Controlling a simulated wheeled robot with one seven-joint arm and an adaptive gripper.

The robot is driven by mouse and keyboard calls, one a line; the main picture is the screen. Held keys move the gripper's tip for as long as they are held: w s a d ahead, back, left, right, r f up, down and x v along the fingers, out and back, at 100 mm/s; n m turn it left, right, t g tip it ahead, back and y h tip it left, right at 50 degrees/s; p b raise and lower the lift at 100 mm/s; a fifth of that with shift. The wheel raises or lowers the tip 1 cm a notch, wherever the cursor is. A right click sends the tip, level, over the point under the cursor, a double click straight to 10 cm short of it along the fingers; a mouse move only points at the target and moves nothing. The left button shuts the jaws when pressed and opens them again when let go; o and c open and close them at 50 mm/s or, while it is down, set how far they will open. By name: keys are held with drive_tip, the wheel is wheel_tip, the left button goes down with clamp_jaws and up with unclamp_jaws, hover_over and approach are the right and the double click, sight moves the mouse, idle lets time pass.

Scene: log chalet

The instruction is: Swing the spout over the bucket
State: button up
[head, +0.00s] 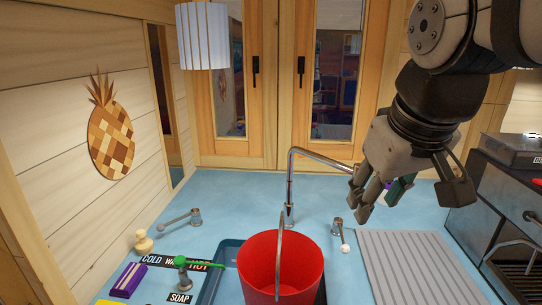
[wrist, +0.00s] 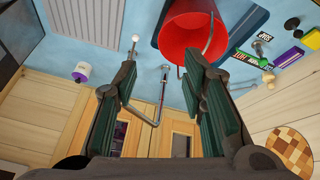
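The chrome spout (head: 320,159) rises from the blue counter behind the bucket. Its upper arm points right, away from the bucket, and its end meets or passes behind my gripper's left finger. The red bucket (head: 281,270) stands upright in the blue sink, with its handle raised. My gripper (head: 408,195) is open, above the counter right of the spout. In the wrist view, the spout (wrist: 159,105) shows between the fingers of my gripper (wrist: 160,65), its bent end close to the left finger; contact cannot be told. The bucket (wrist: 190,35) shows beyond the right finger.
A left tap lever (head: 182,217) and a white-knobbed right lever (head: 341,236) flank the spout. A green-topped soap dispenser (head: 181,265) and purple sponge (head: 129,279) lie left. A ridged drainboard (head: 415,265) and a dark machine (head: 500,215) stand right. Windows rise behind.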

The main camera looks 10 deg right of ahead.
drive_tip(key=w+d+r+n+g, duration=0.1)
drive_tip(key=w+r+n, duration=0.1)
drive_tip(key=w, duration=0.7)
drive_tip(key=w+d+r+n, duration=0.1)
drive_tip(key=w+r+n, duration=0.1)
drive_tip(key=w, duration=0.7)
drive_tip(key=w+d+n+y, duration=0.1)
drive_tip(key=w+d+y, duration=0.2)
drive_tip(key=w+d, duration=0.65)
drive_tip(key=x, duration=0.5)
drive_tip(key=w+a+p+x, duration=0.1)
drive_tip(key=x, duration=0.4)
drive_tip(key=r+x, duration=0.1)
drive_tip(key=x, duration=0.4)
drive_tip(key=shift+w+a+f, duration=0.3)
drive_tip(key=shift+f, duration=0.05)
clamp_jaws()
